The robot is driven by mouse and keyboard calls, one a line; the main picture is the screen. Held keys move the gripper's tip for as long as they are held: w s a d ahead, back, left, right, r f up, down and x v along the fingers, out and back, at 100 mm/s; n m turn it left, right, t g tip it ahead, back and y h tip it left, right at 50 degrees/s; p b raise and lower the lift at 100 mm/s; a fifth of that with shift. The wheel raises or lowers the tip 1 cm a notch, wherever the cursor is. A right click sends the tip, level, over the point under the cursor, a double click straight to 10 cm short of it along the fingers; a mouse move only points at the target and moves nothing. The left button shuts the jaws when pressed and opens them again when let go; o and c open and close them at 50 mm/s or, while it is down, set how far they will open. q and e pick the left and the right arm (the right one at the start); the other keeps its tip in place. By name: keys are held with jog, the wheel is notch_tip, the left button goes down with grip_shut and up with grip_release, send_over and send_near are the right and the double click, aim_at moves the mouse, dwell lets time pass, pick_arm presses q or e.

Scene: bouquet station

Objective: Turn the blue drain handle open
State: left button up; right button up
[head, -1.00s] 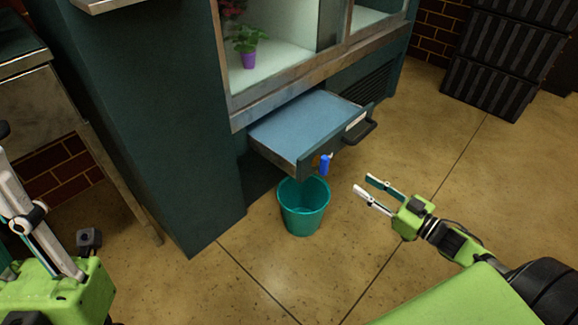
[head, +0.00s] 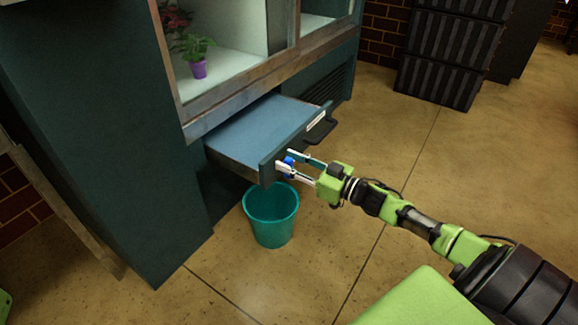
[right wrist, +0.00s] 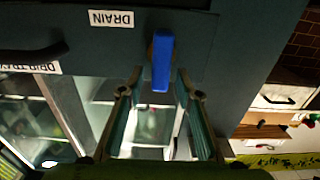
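The blue drain handle (head: 288,161) sits on the front of the pulled-out drip tray (head: 262,128). In the right wrist view the handle (right wrist: 162,62) hangs straight from the dark front panel, beside the DRAIN label (right wrist: 111,19). My right gripper (head: 284,160) is open at the tray front, one finger to each side of the handle. My left gripper is not in view.
A teal bucket (head: 271,218) stands on the floor below the tray's front corner. The black tray pull (head: 320,132) is to the right of the handle. Potted plants (head: 197,57) stand in the case above. Dark crates (head: 445,57) stand at the back right; floor between is clear.

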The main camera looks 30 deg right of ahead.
jog(key=shift+w+a, duration=0.1)
jog(key=shift+w, duration=0.15)
grip_shut()
